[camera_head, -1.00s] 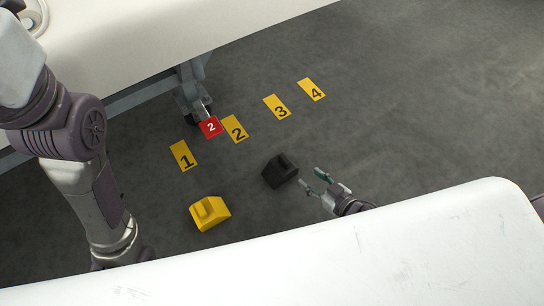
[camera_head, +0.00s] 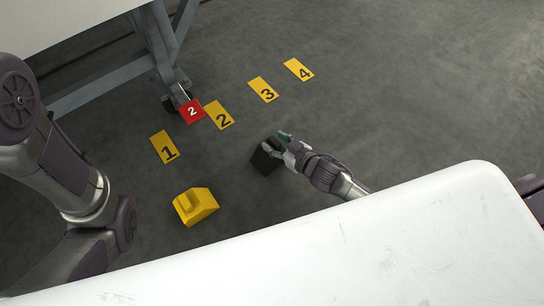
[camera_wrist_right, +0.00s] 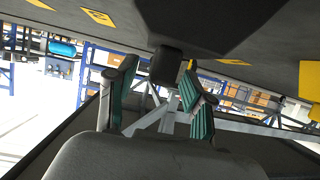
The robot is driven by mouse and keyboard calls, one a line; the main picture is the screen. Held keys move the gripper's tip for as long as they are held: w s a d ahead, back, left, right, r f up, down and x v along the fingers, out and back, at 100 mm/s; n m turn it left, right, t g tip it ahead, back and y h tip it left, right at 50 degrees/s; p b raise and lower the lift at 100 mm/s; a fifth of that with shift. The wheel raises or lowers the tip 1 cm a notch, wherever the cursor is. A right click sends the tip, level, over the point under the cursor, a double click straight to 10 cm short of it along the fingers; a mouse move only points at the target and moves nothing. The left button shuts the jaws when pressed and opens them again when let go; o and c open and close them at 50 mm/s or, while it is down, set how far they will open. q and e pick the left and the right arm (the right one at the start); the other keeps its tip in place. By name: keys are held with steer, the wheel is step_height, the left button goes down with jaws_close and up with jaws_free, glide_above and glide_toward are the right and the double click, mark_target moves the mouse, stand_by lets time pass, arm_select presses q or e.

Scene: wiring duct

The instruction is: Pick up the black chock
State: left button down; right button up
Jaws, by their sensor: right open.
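The black chock (camera_head: 264,160) sits on the grey floor in the middle of the head view, partly covered by my right gripper (camera_head: 278,144). In the right wrist view the chock's dark body (camera_wrist_right: 205,22) fills the top. Its raised grip (camera_wrist_right: 166,66) shows between the two teal-padded fingertips of my right gripper (camera_wrist_right: 160,74). The fingers stand apart on either side of the grip; I cannot tell whether either touches it. My left arm shows at the left of the head view, but its gripper is out of sight.
A yellow chock (camera_head: 195,206) sits to the left of the black one. Yellow floor markers 1 (camera_head: 164,148), 2 (camera_head: 219,115), 3 (camera_head: 263,90) and 4 (camera_head: 298,69) lie beyond. A red tag marked 2 (camera_head: 191,112) is beside a caster under a white-topped table.

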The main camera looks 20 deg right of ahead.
steer(key=shift+w+a+f, duration=0.15)
steer(key=shift+w, duration=0.2)
steer(key=shift+c, duration=0.2)
jaws_close()
